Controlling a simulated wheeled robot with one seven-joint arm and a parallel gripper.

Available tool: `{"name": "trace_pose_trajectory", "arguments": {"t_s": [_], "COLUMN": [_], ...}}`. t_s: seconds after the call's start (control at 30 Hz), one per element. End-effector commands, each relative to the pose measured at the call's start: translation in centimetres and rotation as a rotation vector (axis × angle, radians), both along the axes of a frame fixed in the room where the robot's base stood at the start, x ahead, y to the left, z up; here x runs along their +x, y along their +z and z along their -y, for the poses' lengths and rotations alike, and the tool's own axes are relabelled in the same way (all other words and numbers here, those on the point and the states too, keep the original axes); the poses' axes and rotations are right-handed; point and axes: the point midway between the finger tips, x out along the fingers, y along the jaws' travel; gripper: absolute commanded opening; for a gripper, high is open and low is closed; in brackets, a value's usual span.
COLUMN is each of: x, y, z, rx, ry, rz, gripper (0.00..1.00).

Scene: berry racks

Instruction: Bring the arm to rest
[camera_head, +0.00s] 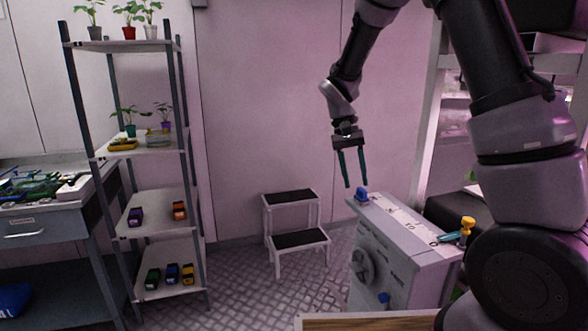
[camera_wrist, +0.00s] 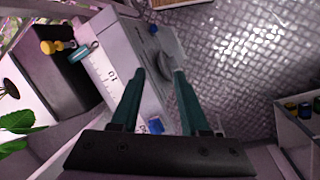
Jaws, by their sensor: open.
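My gripper (camera_head: 353,170) hangs from the bent arm with its two long teal fingers pointing down. It is open and nothing shows between the fingers. A small blue item (camera_head: 361,194) sits on that corner, just below the fingertips. In the wrist view the gripper (camera_wrist: 158,72) shows with the cabinet (camera_wrist: 122,48) behind and below it, and the fingers are apart.
A step stool (camera_head: 297,239) stands on the floor between rack and cabinet. A wooden-topped surface (camera_head: 365,323) is at the bottom.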

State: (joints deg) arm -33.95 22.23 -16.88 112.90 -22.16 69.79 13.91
Motion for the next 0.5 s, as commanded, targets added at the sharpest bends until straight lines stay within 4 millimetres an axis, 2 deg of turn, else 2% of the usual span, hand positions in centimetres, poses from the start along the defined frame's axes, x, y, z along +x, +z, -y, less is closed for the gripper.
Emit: {"name": "trace_pose_trajectory", "arguments": {"t_s": [0.03, 0.2, 0.5], "x": [-0.6, -3.1, -9.4], "y": [2.1, 7.7, 15.7], "z": [0.8, 3.0, 6.4], "rx": [0.053, 0.201, 0.377], "ry": [-0.015, -0.046, -0.071], "rz": [0.034, 0.152, 0.415], "gripper": [0.45, 0.45, 0.45]}}
